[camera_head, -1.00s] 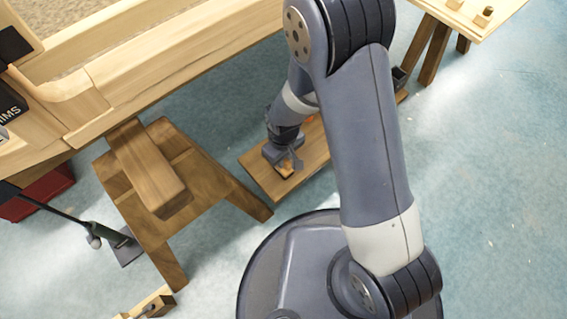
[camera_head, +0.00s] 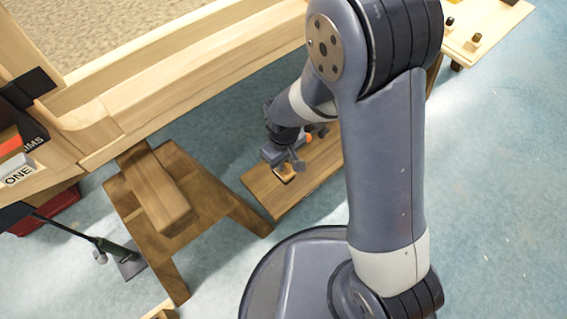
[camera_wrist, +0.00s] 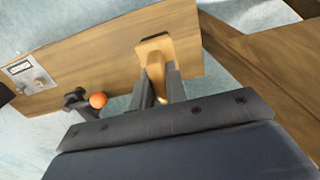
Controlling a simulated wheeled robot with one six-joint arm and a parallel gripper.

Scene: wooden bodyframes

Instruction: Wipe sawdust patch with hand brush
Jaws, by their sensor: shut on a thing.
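My gripper (camera_head: 288,160) is low over a wooden board (camera_head: 258,188) near the floor, beside a trestle. In the wrist view my gripper (camera_wrist: 160,88) is shut on the wooden handle of the hand brush (camera_wrist: 154,52). The brush is at one end of the board (camera_wrist: 100,50) there. In the head view only a small tan part of the brush (camera_head: 287,175) shows under the jaws. Its bristles are hidden. I cannot make out a separate sawdust patch. A speckled tan surface (camera_head: 140,35) lies inside the timber frame at upper left.
A wooden trestle (camera_head: 160,190) stands left of my gripper, under the long frame beam (camera_head: 190,75). An orange knob-like thing (camera_wrist: 98,100) with dark parts is beside the jaws. A red box (camera_head: 45,208) is at left. Blue floor is open at right.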

